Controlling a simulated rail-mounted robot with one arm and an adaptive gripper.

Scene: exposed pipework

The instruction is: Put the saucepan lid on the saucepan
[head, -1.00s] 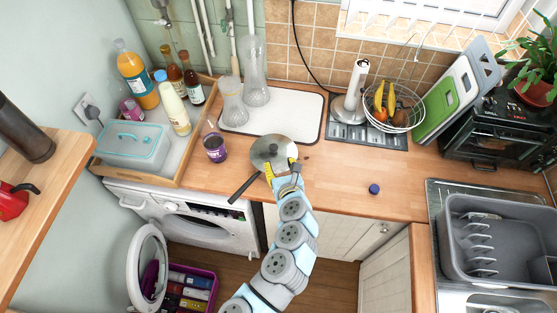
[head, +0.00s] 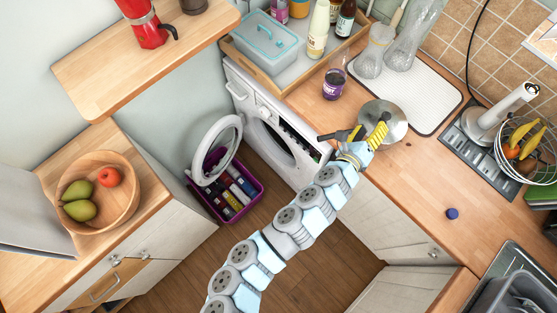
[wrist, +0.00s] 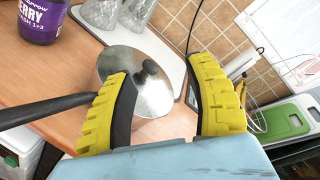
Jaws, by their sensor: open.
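The saucepan shows its dark handle (wrist: 45,110) pointing left in the wrist view; its body is mostly hidden under the lid. The round silvery saucepan lid (head: 392,117), with a black knob (wrist: 150,68), appears to lie on top of the saucepan on the wooden worktop. I cannot tell whether it sits fully flush. My gripper (head: 370,128) has yellow fingers, spread apart and empty, at the near side of the lid. In the wrist view the knob shows between the fingers, farther off, with no finger seen touching it.
A purple-labelled jar (head: 334,84) stands left of the saucepan. A white draining mat (head: 432,98) with glass vessels lies behind. A blue cap (head: 452,213) sits on clear worktop to the right. The washing machine door (head: 216,150) hangs open below.

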